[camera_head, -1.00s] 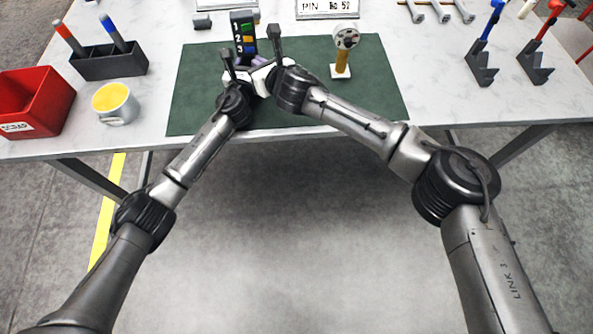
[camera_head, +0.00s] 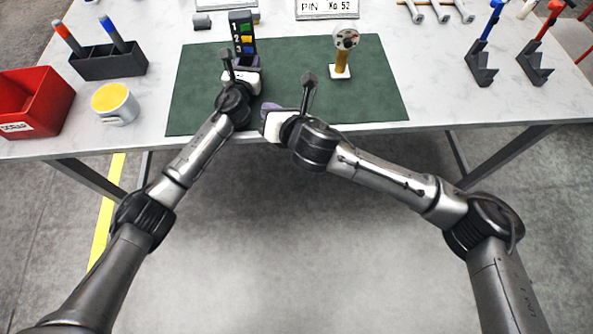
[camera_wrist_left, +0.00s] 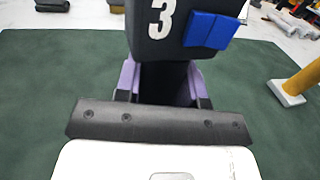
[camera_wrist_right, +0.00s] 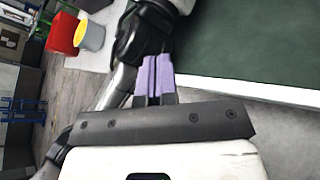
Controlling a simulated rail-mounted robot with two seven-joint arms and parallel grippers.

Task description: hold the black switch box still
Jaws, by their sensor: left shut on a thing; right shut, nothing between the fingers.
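The black switch box (camera_head: 241,24) stands upright on the green mat, with coloured switches and white numbers on its face. My left gripper (camera_head: 245,64) is shut on its lower part. In the left wrist view the box (camera_wrist_left: 150,30) shows a white 3 and a blue switch, with its dark lower part between the purple fingers (camera_wrist_left: 168,84). My right gripper (camera_head: 270,107) is shut and empty, near the mat's front edge, apart from the box. In the right wrist view its purple fingers (camera_wrist_right: 154,78) are together with nothing between them.
The green mat (camera_head: 380,95) has free room to the right. A wooden-handled stand with a round head (camera_head: 345,40) is on it. A yellow-filled mug (camera_head: 115,103), red bin (camera_head: 35,100) and pen holder (camera_head: 110,62) are at left. Blue and red tools (camera_head: 490,35) stand at right.

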